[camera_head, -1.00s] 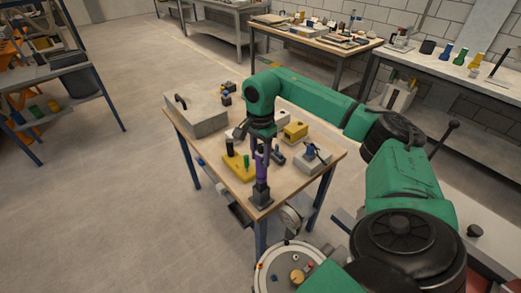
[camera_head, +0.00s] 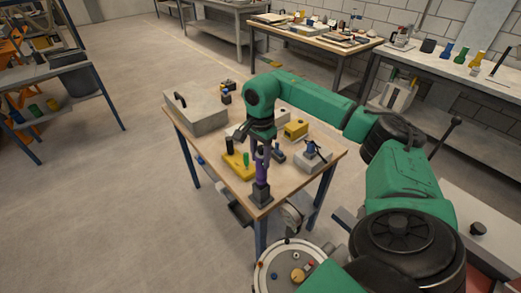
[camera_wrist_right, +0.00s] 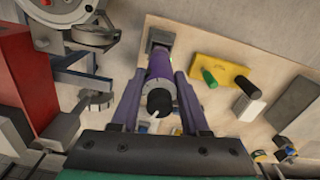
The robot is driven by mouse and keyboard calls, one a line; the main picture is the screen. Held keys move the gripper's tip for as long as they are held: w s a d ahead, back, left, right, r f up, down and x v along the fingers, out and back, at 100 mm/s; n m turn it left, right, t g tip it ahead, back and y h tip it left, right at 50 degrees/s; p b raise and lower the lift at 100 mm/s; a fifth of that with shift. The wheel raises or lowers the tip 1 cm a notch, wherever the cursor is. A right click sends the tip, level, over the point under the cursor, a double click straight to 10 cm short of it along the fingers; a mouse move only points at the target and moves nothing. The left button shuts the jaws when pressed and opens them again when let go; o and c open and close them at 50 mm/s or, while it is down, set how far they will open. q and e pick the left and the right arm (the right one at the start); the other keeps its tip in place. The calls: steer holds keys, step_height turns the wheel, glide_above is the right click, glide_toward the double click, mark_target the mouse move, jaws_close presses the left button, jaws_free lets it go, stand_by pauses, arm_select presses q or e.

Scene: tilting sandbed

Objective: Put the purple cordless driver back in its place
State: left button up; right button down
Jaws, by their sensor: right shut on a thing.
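The purple cordless driver (camera_head: 261,170) stands upright near the front corner of the wooden worktable (camera_head: 228,182). Its lower end meets a dark grey square block (camera_head: 261,195); I cannot tell whether this is its own foot or a holder. In the right wrist view the driver (camera_wrist_right: 161,65) points its black round end at the camera, with the grey block at its far end. My right gripper (camera_head: 261,152) comes from above and is shut on the driver, one finger on each side. My left gripper is not in view.
A yellow block (camera_head: 238,166) with green and black upright pieces stands close left of the driver. A small blue tool (camera_head: 278,155) and a grey stand (camera_head: 312,160) are to the right. A grey lidded box (camera_head: 203,118) and a yellow box (camera_head: 296,129) are farther back.

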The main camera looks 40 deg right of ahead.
mark_target(261, 148)
steer(key=shift+f+b, duration=0.45)
steer(key=shift+f, duration=0.25)
jaws_free()
step_height(261, 148, up, 8)
steer(key=p, duration=0.6)
steer(key=shift+r+p, duration=0.1)
steer(key=shift+p, duration=0.25)
